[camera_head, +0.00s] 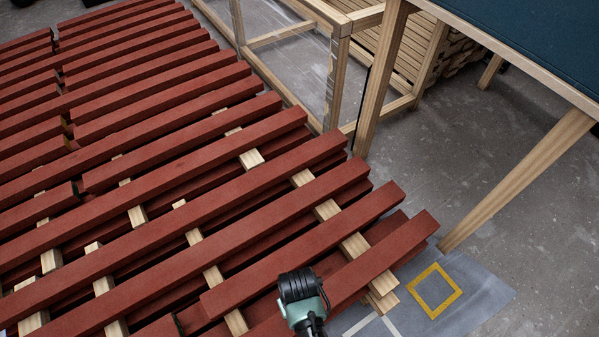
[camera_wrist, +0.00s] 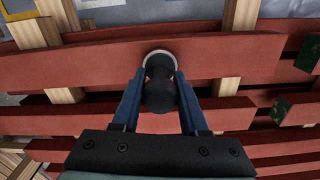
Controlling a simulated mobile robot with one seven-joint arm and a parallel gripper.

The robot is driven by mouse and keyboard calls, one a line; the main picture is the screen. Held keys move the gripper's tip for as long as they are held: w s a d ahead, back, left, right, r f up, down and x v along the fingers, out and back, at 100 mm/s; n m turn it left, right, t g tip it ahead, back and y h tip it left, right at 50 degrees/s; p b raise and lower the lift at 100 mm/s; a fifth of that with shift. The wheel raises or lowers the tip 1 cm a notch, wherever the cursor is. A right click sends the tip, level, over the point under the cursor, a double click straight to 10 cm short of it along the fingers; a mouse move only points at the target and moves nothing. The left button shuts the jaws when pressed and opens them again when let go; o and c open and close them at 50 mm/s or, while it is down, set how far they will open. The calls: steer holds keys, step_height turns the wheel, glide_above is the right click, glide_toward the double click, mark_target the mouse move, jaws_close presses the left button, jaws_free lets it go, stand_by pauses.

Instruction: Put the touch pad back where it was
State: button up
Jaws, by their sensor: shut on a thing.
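My gripper (camera_wrist: 160,78) shows in the wrist view with its two blue fingers on either side of the touch pad (camera_wrist: 160,94). The pad has a dark rounded body, and a pale ring shows at its far end. The fingers are shut on it. It lies in front of a red batten in this view; I cannot tell whether they touch. In the head view my gripper (camera_head: 302,298) is at the bottom, over the red battens, and its fingers and the pad are hidden. A yellow square outline (camera_head: 434,291) on the grey sheet at right is empty.
Red battens (camera_head: 200,170) lie in rows across pale wooden bearers (camera_head: 356,245), with gaps between. The grey sheet (camera_head: 485,290) on the floor carries pale strips. A wooden table leg (camera_head: 520,180) and a wooden frame (camera_head: 337,80) stand beyond. Floor at right is mostly clear.

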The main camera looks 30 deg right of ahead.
steer(key=shift+f, duration=0.1)
steer(key=shift+f, duration=0.1)
steer(key=o, duration=1.1)
step_height(320, 180, up, 12)
steer(key=p, duration=0.6)
steer(key=shift+w, duration=0.1)
